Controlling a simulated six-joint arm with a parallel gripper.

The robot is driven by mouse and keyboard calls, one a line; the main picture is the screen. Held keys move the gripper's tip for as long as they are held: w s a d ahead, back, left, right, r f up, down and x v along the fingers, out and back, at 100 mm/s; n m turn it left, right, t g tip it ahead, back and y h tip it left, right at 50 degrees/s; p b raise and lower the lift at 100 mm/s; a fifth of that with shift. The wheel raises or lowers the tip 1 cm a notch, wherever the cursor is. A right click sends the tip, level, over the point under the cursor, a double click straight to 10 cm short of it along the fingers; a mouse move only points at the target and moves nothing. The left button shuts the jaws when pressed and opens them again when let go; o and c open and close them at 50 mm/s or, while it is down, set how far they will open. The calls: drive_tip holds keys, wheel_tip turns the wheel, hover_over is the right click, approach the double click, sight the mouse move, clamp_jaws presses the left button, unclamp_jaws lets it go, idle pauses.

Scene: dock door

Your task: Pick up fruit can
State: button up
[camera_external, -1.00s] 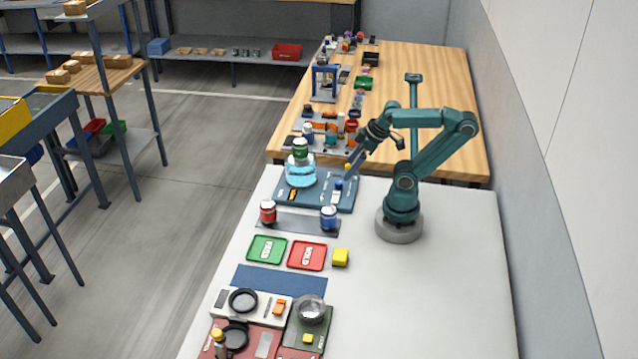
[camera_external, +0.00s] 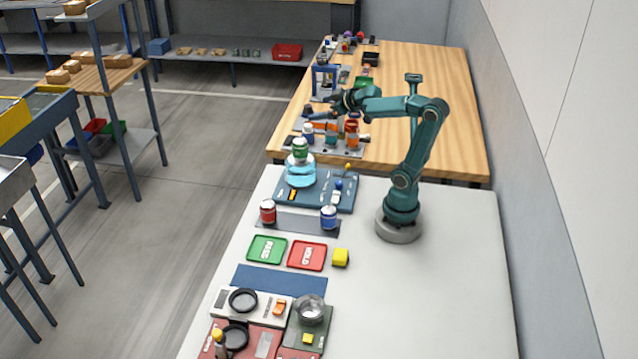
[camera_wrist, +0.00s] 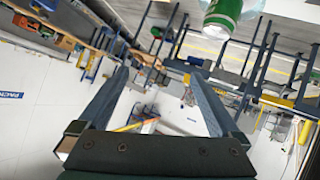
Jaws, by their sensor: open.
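A green can (camera_external: 300,150) stands upright on top of a clear light-blue pedestal (camera_external: 300,178) on the blue board. A red can (camera_external: 268,212) and a blue can (camera_external: 329,216) stand on a grey tray nearer the camera. I cannot read which one is labelled fruit. My gripper (camera_external: 318,113) is raised, pointing left, and looks higher than the green can. In the wrist view my gripper (camera_wrist: 157,80) has its two fingers spread, with nothing between them. A green and white can (camera_wrist: 222,14) shows at the top right there, outside the fingers and cut off by the edge.
The blue board (camera_external: 345,203) also holds small parts. Green (camera_external: 267,249) and red (camera_external: 307,256) trays and a yellow block (camera_external: 340,257) lie nearer the camera. A wooden table (camera_external: 440,120) with several items stands behind. The white table's right side is clear.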

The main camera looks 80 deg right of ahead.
drive_tip(key=w+d+f+n+t+y, duration=0.1)
drive_tip(key=w+d+t, duration=0.1)
drive_tip(key=w, duration=0.1)
drive_tip(key=n+t+y, duration=0.1)
drive_tip(key=n+y, duration=0.1)
drive_tip(key=y, duration=0.4)
hover_over(303, 147)
drive_tip(key=d, duration=0.2)
drive_tip(key=f, duration=0.4)
drive_tip(key=shift+s+f, duration=0.2)
drive_tip(key=shift+f, duration=0.15)
wheel_tip(303, 147, down, 7)
drive_tip(key=shift+w+f, duration=0.35)
drive_tip(key=shift+w, duration=0.15)
drive_tip(key=shift+x, duration=2.1)
drive_tip(key=shift+r, duration=0.1)
